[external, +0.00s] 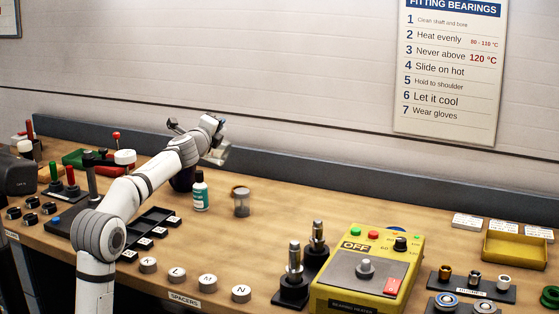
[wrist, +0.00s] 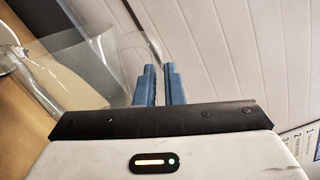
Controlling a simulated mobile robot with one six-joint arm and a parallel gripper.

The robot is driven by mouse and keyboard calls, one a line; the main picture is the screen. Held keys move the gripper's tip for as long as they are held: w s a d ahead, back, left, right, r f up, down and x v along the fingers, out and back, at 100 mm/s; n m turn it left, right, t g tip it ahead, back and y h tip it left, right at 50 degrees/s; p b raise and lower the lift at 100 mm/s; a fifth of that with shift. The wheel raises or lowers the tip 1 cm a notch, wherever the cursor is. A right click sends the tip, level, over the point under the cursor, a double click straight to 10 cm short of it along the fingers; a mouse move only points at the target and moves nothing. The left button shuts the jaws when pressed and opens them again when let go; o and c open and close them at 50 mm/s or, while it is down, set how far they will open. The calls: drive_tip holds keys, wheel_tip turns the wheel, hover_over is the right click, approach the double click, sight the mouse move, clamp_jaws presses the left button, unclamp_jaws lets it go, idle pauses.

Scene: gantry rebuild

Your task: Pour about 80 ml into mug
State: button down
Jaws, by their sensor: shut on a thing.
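My gripper (external: 215,138) is raised above the back of the bench, its hand turned over. In the wrist view its blue fingers (wrist: 159,85) stand close together, shut on a clear vessel (wrist: 85,70). The vessel is tilted and reaches to the left of the fingers; in the external view it is a pale shape (external: 217,156) just below the hand. I cannot make out any liquid in it. A dark, rounded thing, perhaps the mug (external: 182,181), stands on the bench behind my arm, partly hidden. A pale curved rim (wrist: 8,58) shows at the wrist view's left edge.
A black tray (external: 150,233) and labelled spacers (external: 207,282) lie in front. The yellow bearing heater (external: 370,270) stands at right.

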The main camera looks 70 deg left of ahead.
sight(228, 143)
drive_tip(key=shift+r, duration=0.15)
drive_tip(key=w+d+f+m+b, duration=0.1)
drive_tip(key=m, duration=0.1)
drive_tip(key=w+f+m+b, duration=0.1)
drive_tip(key=f+b, duration=0.1)
drive_tip(key=shift+w+d+m, duration=0.15)
drive_tip(key=shift+d+m, duration=0.25)
drive_tip(key=shift+r, duration=0.15)
drive_tip(key=shift+d+f+m, duration=0.1)
drive_tip(key=shift+f+m, duration=0.25)
drive_tip(key=shift+m, duration=0.05)
drive_tip(key=shift+w+d+f+m, duration=0.1)
drive_tip(key=shift+w+d+m, duration=0.15)
drive_tip(key=shift+m, duration=0.25)
idle(0.8)
